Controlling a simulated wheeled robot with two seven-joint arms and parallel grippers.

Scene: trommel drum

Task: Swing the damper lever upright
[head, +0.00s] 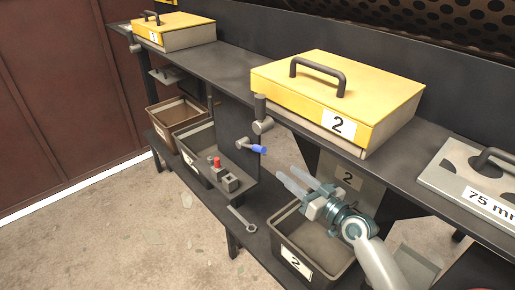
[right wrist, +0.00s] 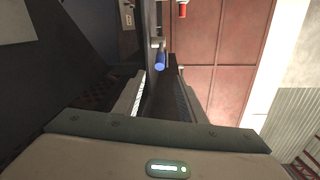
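The damper lever (head: 250,146) has a grey shaft and a blue grip. It lies close to level on the dark upright panel below the shelf, its blue end pointing right. My right gripper (head: 285,176) is just to the right of and below the blue grip, apart from it, with its fingers pointing toward the lever. The fingers look parted and empty. In the right wrist view, the blue grip (right wrist: 160,61) shows beyond the gap between the fingers (right wrist: 158,88). My left gripper is not in view.
A yellow-lidded box (head: 390,92) marked 2 stands on the shelf above. A grey peg (head: 262,116) sticks out at the shelf edge.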

